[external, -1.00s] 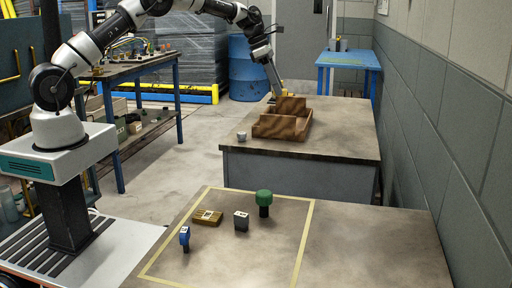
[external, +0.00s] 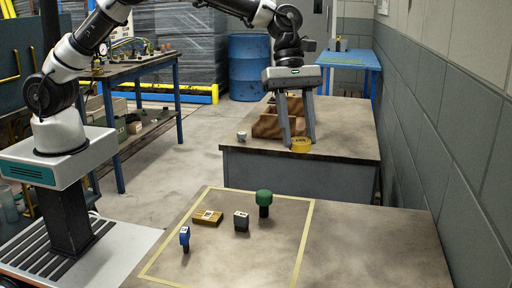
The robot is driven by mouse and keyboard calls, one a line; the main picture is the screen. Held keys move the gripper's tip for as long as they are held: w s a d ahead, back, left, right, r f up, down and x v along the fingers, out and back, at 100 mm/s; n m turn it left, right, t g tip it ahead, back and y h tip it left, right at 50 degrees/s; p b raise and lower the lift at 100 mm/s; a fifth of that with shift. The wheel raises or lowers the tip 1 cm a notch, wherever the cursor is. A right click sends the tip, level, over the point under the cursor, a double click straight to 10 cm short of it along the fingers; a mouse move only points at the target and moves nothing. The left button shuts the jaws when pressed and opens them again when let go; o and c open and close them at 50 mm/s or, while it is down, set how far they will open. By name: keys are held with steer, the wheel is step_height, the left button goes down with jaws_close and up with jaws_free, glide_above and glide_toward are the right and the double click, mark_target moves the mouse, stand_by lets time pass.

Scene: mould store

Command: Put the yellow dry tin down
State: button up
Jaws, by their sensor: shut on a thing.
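The yellow tin (external: 301,145) is a short, round tin with a dark mark on its top. It is between the fingertips of my gripper (external: 298,143), which points down and is shut on it. The tin appears over the front part of the far table (external: 345,140), close to its front edge. I cannot tell whether its base touches the tabletop. The fingers hide part of the wooden tray (external: 265,131) behind them.
A small grey cup (external: 242,136) stands left of the tray. The near table (external: 370,240) has a taped square holding a green knob (external: 264,198), a grey block (external: 241,221), a brass block (external: 208,217) and a blue item (external: 185,236). The far table's right side is clear.

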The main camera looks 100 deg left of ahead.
steer(key=s+d+m+g, duration=0.1)
steer(key=s+d+m, duration=0.25)
steer(key=d, duration=1.15)
steer(key=shift+m+h, duration=0.4)
steer(key=shift+m, duration=0.05)
step_height(320, 180, down, 20)
steer(key=shift+w+d+r+b, duration=0.15)
steer(key=shift+r+b, duration=0.1)
steer(key=shift+b, duration=0.55)
steer(key=shift+f, duration=1.8)
steer(key=shift+b, duration=0.3)
steer(key=shift+f, duration=0.2)
steer(key=o, duration=1)
steer(key=shift+o, duration=0.2)
